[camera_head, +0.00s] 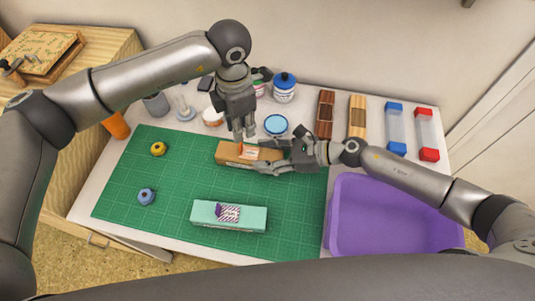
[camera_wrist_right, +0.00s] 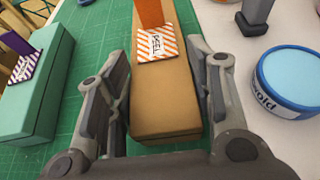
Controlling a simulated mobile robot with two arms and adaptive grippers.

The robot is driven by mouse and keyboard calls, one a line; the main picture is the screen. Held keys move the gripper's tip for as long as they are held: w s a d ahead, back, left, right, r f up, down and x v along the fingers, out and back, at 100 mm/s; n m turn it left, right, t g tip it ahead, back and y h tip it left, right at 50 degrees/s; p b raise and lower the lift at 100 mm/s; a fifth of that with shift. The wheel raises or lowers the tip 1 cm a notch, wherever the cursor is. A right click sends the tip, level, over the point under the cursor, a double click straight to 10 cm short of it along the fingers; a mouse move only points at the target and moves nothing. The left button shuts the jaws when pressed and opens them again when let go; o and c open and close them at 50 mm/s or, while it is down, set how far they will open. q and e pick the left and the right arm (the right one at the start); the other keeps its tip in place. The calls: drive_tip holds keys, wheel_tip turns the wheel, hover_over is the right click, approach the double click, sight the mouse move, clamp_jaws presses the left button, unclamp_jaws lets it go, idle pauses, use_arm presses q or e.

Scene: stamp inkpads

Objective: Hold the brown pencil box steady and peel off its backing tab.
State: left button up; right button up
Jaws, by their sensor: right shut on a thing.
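The brown pencil box (camera_head: 225,151) lies on the green mat, and its near part fills the middle of the right wrist view (camera_wrist_right: 165,100). An orange-striped label (camera_wrist_right: 158,47) sits on its top, with an orange tab (camera_wrist_right: 150,13) standing up from it. My right gripper (camera_head: 264,164) has its fingers on both sides of the box's right end and is shut on it. My left gripper (camera_head: 243,136) points down just above the tab, its fingertips close to it. Whether its fingers are closed on the tab is unclear.
A teal box (camera_head: 250,221) with a purple tab lies nearer on the mat (camera_head: 120,200). A purple bin (camera_head: 338,215) stands at the right. A blue-rimmed round pad (camera_head: 276,124), jars and several long cases line the back. Yellow and blue small round items lie at the left.

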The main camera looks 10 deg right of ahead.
sight(240, 146)
use_arm(q)
drive_tip(key=n, duration=0.6)
drive_tip(key=f+n, duration=0.1)
drive_tip(key=n, duration=0.3)
drive_tip(key=shift+w+a, duration=0.15)
drive_tip(key=shift+a, duration=0.25)
drive_tip(key=shift+f, duration=4)
drive_tip(key=shift+c, duration=0.5)
clamp_jaws()
